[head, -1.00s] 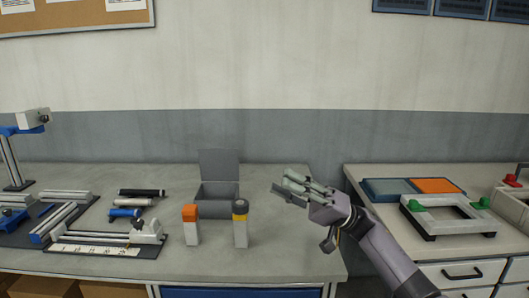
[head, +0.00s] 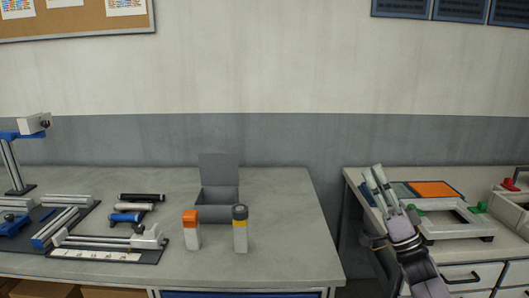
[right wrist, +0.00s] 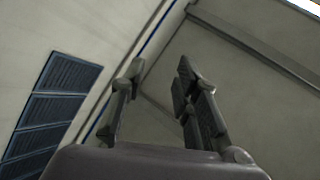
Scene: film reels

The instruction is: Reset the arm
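My right gripper (head: 376,184) is in the head view at the right, in front of the left end of the right-hand table, with its fingers pointing up. In the right wrist view its two fingers (right wrist: 158,88) stand apart with nothing between them. Behind the fingers there are only wall and ceiling. My left gripper is in neither view.
An open grey box (head: 219,198), an orange-capped bottle (head: 192,231) and a dark-capped bottle (head: 240,232) stand on the left table (head: 290,240). A white frame with green knobs (head: 447,231) and an orange panel (head: 437,189) lie on the right table. A gap separates the tables.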

